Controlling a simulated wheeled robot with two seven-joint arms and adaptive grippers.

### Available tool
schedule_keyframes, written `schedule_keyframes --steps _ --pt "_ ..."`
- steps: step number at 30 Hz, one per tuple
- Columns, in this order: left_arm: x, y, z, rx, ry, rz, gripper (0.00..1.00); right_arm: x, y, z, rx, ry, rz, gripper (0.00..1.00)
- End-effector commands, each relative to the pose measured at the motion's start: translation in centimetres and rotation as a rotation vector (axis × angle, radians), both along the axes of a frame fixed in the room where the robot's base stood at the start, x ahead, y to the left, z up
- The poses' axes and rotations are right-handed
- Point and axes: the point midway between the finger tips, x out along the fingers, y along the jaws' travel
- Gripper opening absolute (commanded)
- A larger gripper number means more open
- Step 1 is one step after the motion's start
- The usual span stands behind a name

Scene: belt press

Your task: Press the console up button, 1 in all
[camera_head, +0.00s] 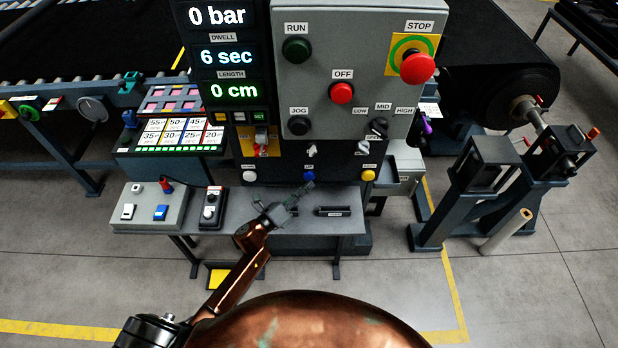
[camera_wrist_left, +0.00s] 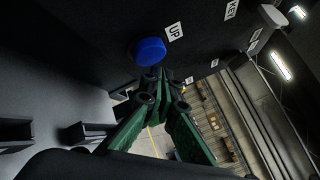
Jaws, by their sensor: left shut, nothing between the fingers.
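The blue up button (camera_head: 309,175) sits on the dark lower panel of the console, between a white button (camera_head: 249,175) and a yellow button (camera_head: 368,175). In the left wrist view the blue button (camera_wrist_left: 148,51) stands out beside a label reading UP (camera_wrist_left: 174,31). My left gripper (camera_head: 304,189) is shut and empty, just below and in front of the blue button. In the left wrist view its closed fingertips (camera_wrist_left: 156,76) lie close to the button's edge; I cannot tell whether they touch. My right gripper is in neither view.
The grey panel above carries RUN, OFF (camera_head: 342,92), JOG and a red STOP button (camera_head: 417,68). A shelf (camera_head: 280,228) below the console holds a grey control box (camera_head: 146,206) and a small black switch box (camera_head: 211,208). Displays read 0 bar, 6 sec, 0 cm.

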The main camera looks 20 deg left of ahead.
Motion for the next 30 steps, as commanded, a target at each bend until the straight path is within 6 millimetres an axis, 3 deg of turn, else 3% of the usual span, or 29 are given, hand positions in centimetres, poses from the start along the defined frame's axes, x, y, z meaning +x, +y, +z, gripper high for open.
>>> schedule_keyframes --steps 30 --pt "0.82 0.23 0.04 0.000 0.000 0.000 0.00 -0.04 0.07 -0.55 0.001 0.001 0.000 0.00"
